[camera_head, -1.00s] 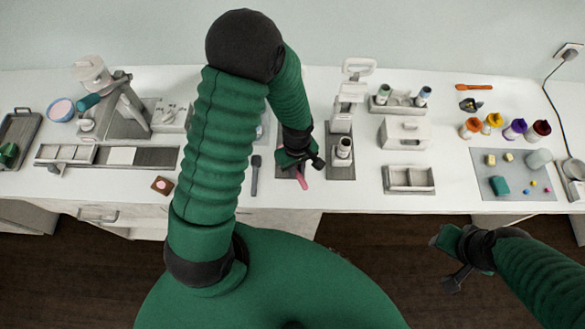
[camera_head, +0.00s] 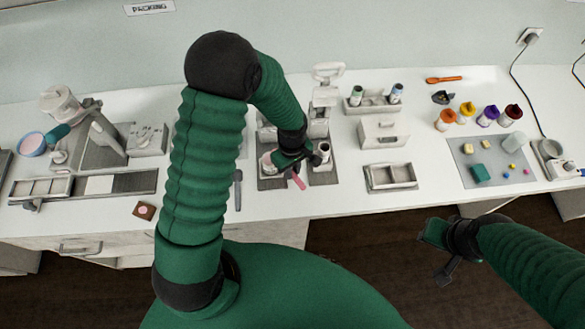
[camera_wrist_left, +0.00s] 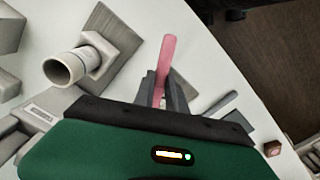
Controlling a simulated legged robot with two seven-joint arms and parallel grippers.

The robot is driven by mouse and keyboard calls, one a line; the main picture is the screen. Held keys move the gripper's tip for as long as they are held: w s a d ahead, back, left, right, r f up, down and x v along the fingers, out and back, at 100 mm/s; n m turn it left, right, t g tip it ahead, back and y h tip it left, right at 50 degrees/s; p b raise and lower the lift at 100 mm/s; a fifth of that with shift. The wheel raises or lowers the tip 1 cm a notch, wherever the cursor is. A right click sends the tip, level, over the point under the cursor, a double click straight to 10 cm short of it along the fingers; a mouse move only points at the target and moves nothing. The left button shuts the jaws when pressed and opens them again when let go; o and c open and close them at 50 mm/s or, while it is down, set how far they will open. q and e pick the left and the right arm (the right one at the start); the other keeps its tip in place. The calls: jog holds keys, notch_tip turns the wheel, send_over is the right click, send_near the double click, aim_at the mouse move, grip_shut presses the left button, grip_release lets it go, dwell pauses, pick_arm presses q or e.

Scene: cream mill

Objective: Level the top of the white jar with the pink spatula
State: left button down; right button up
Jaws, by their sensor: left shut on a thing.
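My left gripper (camera_head: 297,166) is shut on the pink spatula (camera_head: 299,181), whose pink end sticks out below the fingers. In the left wrist view the pink spatula (camera_wrist_left: 166,60) points up and away between the fingers. A white jar (camera_head: 323,152) stands upright in a grey holder just right of my left gripper. In the left wrist view the jar (camera_wrist_left: 72,66) has an open round mouth and is apart from the spatula. My right gripper (camera_head: 440,262) hangs in front of the counter edge, away from these things; its finger gap is unclear.
A second pale round thing (camera_head: 268,161) sits left of my left gripper, partly hidden. A dark grey tool (camera_head: 238,188) lies nearby. The front counter strip is mostly clear.

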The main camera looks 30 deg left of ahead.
pick_arm(q)
jog(key=s+a+r+p, duration=0.3)
jog(key=s+r+p, duration=0.2)
jog(key=shift+s, duration=0.2)
dwell(1.0)
dwell(0.4)
